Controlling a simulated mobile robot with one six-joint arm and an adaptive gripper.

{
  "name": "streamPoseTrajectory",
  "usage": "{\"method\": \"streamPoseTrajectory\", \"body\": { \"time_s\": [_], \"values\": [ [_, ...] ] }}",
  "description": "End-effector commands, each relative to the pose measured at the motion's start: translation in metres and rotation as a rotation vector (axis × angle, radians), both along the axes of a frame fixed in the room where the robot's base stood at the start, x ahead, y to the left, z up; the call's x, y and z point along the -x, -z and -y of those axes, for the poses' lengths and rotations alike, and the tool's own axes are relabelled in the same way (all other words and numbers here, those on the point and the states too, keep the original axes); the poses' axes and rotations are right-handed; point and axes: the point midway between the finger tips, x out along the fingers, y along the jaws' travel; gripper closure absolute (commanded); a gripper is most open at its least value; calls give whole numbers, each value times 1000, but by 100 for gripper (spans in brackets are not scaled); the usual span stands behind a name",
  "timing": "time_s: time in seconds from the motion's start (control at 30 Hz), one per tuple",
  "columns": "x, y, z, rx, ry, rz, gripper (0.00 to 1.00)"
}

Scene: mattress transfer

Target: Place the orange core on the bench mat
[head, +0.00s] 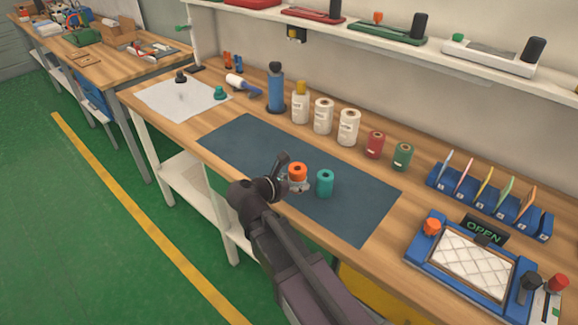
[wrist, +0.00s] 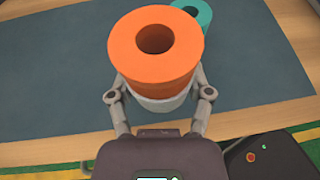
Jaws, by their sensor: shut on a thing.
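The orange core (head: 298,172) is a thick ring-shaped cylinder with a hole through its top; in the wrist view the orange core (wrist: 155,45) shows large, with a pale grey-white band below it. My gripper (wrist: 158,92) is shut on it, one finger on each side. In the head view my gripper (head: 290,186) is over the dark blue bench mat (head: 240,145). I cannot tell whether the core's base touches the mat. A teal core (head: 325,183) stands upright on the mat just right of the orange one; it also shows in the wrist view (wrist: 196,12).
White rolls (head: 323,117), a red spool (head: 375,145) and a green spool (head: 402,156) line the mat's back edge. A blue slotted rack (head: 490,205) and a blue-framed tray (head: 428,258) stand at right. The mat's left and right parts are bare.

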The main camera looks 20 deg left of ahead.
Motion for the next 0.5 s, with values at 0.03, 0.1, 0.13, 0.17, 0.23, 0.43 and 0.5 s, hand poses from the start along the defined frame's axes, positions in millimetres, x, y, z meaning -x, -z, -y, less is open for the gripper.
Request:
{"method": "streamPoseTrajectory", "body": {
  "time_s": [0.03, 0.1, 0.13, 0.17, 0.23, 0.43, 0.5],
  "values": [
    [0, 0, 0, 0, 0, 0, 90],
    [-1, 0, -1, 0, 0, 0, 90],
    [-2, 0, -1, 0, 0, 0, 90],
    [-3, 0, -2, 0, 0, 0, 90],
    [-7, 1, -5, 0, 0, 0, 90],
    [-30, 4, -17, 0, 1, 0, 90],
    [-42, 5, -23, 0, 0, 0, 90]
  ]
}}
